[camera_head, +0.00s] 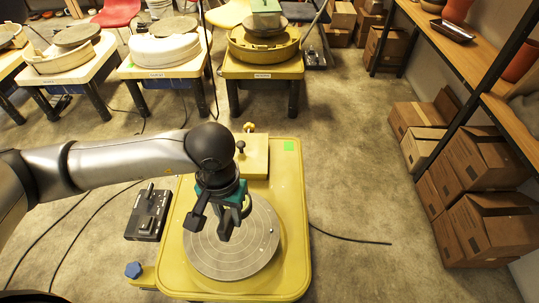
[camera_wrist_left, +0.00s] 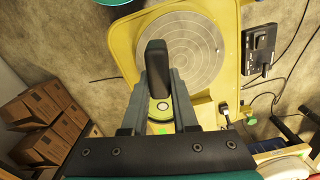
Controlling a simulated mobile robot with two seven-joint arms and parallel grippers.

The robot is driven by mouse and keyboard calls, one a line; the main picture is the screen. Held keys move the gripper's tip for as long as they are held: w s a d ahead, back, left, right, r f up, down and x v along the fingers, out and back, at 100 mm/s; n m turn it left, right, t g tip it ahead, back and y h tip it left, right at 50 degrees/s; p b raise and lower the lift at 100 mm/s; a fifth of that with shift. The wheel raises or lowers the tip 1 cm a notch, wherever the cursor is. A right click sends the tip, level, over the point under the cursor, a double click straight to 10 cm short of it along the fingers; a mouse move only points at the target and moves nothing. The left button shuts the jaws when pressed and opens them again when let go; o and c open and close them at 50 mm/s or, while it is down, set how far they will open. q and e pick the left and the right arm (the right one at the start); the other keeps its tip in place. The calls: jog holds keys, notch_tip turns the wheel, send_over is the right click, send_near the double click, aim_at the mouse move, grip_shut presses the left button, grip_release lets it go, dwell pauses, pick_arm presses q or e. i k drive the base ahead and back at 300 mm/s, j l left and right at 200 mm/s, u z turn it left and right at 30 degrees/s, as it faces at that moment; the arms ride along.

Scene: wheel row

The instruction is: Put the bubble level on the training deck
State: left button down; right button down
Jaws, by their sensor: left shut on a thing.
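The yellow deck (camera_head: 295,200), which I take for the training deck, stands in front of me with a round grey wheel plate (camera_head: 215,258). The wrist view also shows the plate (camera_wrist_left: 205,45). My left gripper (camera_head: 232,222) is over the plate, pointing down. In the wrist view my left gripper (camera_wrist_left: 163,78) is shut on the bubble level. A dark upright block (camera_wrist_left: 157,58) shows at its fingertips, and a yellow-green round piece (camera_wrist_left: 162,107) shows between its fingers, seemingly the level. Fingers hide much of it. I cannot tell whether it touches the plate. My right gripper is out of view.
A dark pedal box (camera_head: 148,212) stands left of the deck, and a blue knob (camera_head: 133,269) is at its front left. Other wheels (camera_head: 165,50) stand on tables behind. Cardboard boxes (camera_head: 490,220) and a shelf (camera_head: 460,60) line the right. The floor between is clear except for a cable.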

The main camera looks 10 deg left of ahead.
aim_at(278, 162)
jog(key=l+z, duration=0.15)
jog(key=l, duration=0.2)
jog(key=i+l+z, duration=0.15)
jog(key=l, duration=0.15)
jog(key=i+l+z, duration=0.15)
jog(key=l, duration=0.15)
jog(key=i+l+u, duration=0.1)
jog(key=i+u, duration=0.2)
jog(key=i+l+u, duration=0.25)
jog(key=i, duration=0.3)
jog(key=i+l+u, duration=0.3)
jog(key=i+u, duration=0.35)
jog(key=u, duration=0.15)
jog(key=i+l+u, duration=0.2)
jog(key=u, duration=0.25)
jog(key=i+l+u, duration=0.35)
jog(key=u, duration=0.15)
jog(key=i+l+u, duration=0.2)
jog(key=u, duration=0.3)
jog(key=i+l+u, duration=0.2)
jog(key=u, duration=0.3)
jog(key=l+u, duration=0.5)
jog(key=i+l+u, duration=0.1)
jog(key=l+u, duration=0.65)
jog(key=i, duration=0.05)
